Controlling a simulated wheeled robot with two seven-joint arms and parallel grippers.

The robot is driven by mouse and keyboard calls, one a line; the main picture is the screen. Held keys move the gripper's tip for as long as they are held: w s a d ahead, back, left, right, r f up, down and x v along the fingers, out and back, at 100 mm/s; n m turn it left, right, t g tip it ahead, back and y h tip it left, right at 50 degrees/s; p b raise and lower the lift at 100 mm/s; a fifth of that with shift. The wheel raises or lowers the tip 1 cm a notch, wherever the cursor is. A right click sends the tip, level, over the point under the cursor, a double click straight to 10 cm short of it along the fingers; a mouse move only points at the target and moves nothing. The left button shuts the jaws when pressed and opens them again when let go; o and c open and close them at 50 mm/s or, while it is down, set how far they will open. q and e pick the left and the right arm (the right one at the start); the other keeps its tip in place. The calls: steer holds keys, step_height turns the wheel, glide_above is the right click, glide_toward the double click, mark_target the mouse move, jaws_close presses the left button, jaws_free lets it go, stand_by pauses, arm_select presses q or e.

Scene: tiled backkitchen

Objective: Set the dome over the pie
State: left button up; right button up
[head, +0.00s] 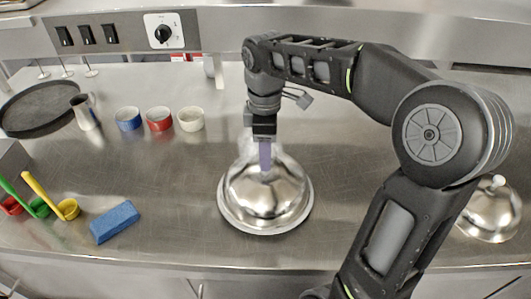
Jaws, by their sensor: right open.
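A shiny metal dome (265,205) sits upright in the middle of the steel counter, with a wide pale rim around its base. No pie shows; I cannot tell whether one is under this dome. My right gripper (265,160) points down at the top of the dome, hiding its top. The gripper is open, and I cannot tell whether it touches the dome. A second metal dome (487,213) with a pale knob stands at the right, partly hidden behind my right arm. My left gripper is out of view.
A blue sponge (114,222) lies left of the middle dome. Blue (128,119), red (159,119) and white (191,119) ramekins, a metal jug (84,112) and a dark round pan (39,108) stand behind. Coloured-handled scoops (67,209) are at far left.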

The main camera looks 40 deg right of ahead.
step_height(320, 180, up, 6)
steer(key=shift+r+p, duration=0.1)
steer(key=shift+p, duration=1.05)
steer(key=shift+r+p, duration=0.3)
steer(key=shift+r, duration=0.05)
steer(key=shift+f, duration=0.1)
